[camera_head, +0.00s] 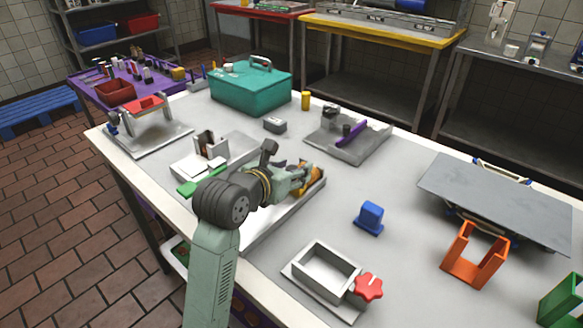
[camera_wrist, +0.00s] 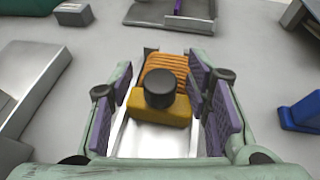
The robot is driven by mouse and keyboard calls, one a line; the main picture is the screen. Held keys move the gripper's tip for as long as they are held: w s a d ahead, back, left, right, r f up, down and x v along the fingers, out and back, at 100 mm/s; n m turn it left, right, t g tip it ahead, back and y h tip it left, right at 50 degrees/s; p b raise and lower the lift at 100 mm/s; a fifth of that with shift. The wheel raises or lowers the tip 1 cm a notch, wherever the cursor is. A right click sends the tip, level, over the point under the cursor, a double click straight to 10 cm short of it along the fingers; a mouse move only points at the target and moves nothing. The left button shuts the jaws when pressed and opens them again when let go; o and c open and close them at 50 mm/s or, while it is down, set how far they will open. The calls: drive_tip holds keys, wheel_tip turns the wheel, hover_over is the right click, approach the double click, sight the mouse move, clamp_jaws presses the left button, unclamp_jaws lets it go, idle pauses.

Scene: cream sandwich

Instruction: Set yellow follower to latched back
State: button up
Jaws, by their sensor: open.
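The yellow follower (camera_wrist: 145,108) is a yellow block with a black knob (camera_wrist: 160,88) on top. It sits in a pale open channel (camera_wrist: 150,140), in front of an orange ribbed piece (camera_wrist: 165,65). In the wrist view my gripper (camera_wrist: 165,92) is open, with its purple pads on either side of the follower and knob; I cannot tell whether they touch it. In the head view my gripper (camera_head: 296,176) is low at the far end of the long pale tray (camera_head: 268,226). An orange-yellow part (camera_head: 312,182) shows there, and my arm hides most of the rest.
A grey-white fixture (camera_head: 190,166) with a green tab stands left of my gripper. A blue block (camera_head: 369,217), a metal box with a red knob (camera_head: 367,286) and an orange bracket (camera_head: 475,255) lie to the right. A teal case (camera_head: 250,90) is behind.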

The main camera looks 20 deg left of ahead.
drive_tip(key=shift+c, duration=0.5)
clamp_jaws()
